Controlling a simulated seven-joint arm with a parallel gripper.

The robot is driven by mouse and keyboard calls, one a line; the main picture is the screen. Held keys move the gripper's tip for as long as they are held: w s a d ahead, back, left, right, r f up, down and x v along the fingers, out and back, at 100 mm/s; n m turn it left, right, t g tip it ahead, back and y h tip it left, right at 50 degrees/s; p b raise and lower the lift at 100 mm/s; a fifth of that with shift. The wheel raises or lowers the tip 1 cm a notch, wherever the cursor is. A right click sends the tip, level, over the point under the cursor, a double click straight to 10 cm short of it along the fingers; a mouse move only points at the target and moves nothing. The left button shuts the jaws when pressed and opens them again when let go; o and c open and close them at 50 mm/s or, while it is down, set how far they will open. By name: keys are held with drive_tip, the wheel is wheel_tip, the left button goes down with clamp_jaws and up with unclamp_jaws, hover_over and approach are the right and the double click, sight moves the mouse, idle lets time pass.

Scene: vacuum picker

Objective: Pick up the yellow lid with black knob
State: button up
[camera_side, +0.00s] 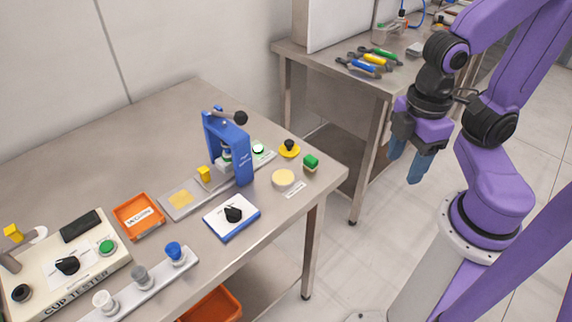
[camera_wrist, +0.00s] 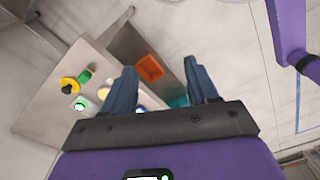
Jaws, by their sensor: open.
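The yellow lid with black knob (camera_side: 289,148) lies on the table near its back right edge in the side view. It also shows at the left of the wrist view (camera_wrist: 69,85). My gripper (camera_side: 405,172) is open and empty, with blue fingers pointing down, off the table to the right of the lid. In the wrist view my gripper (camera_wrist: 165,80) has its two fingers spread wide with nothing between them but the background. The lid lies well to the left of the fingers there.
A blue press (camera_side: 228,147) with a lever rises left of the lid. A tool bench (camera_side: 330,75) stands behind. Open floor separates my gripper from the table.

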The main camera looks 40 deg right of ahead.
drive_tip(key=w+a+r+m, duration=0.1)
drive_tip(key=w+a+m, duration=0.2)
drive_tip(key=w+m, duration=0.35)
drive_tip(key=m, duration=2.1)
hover_over(289, 142)
wheel_tip(289, 142, down, 12)
drive_tip(key=shift+s+d, duration=0.1)
drive_tip(key=shift+s, duration=0.05)
drive_tip(key=shift+w+f, duration=0.15)
drive_tip(key=shift+f, duration=1.2)
drive_tip(key=shift+w+f, duration=0.1)
drive_tip(key=shift+f, duration=1.25)
